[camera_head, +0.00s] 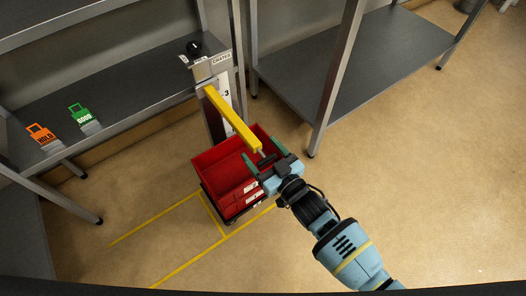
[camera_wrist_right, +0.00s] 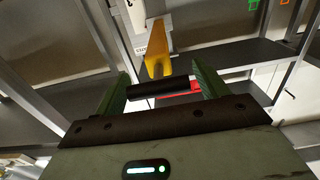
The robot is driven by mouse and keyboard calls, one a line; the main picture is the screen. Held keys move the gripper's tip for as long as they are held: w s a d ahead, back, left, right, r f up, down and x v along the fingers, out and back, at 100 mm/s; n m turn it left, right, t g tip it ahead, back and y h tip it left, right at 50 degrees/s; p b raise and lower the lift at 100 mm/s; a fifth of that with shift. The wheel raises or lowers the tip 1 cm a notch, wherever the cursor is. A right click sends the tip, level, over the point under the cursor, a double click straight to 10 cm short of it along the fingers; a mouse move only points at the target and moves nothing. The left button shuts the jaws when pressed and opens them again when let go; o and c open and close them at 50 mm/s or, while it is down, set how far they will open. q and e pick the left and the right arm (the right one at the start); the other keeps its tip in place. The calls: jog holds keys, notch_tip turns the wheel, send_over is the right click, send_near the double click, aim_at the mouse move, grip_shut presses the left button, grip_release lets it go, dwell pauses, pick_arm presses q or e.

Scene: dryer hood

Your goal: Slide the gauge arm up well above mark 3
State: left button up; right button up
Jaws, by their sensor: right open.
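The yellow gauge arm (camera_head: 232,119) sticks out from an upright post (camera_head: 213,122) over the red crates. A white scale strip on the post shows the mark 3 (camera_head: 227,93) beside the arm's post end; I cannot tell the arm's exact height against it. A dark handle bar (camera_wrist_right: 158,88) sits crosswise at the arm's free end. My right gripper (camera_head: 264,153) is open at that end, its green fingers on either side of the handle. In the right wrist view, the handle lies between the fingertips (camera_wrist_right: 160,76), with gaps at both sides. My left gripper is not in view.
Stacked red crates (camera_head: 197,163) stand under the arm, inside yellow floor lines. Grey shelving stands behind and at the right (camera_head: 350,60). An orange HOLD tag (camera_head: 41,134) and a green GOOD tag (camera_head: 80,115) stand on the left shelf. Floor at the right is clear.

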jog(key=p+v, duration=0.1)
jog(key=v, duration=0.7)
jog(key=shift+p, duration=0.35)
jog(key=shift+w, duration=0.1)
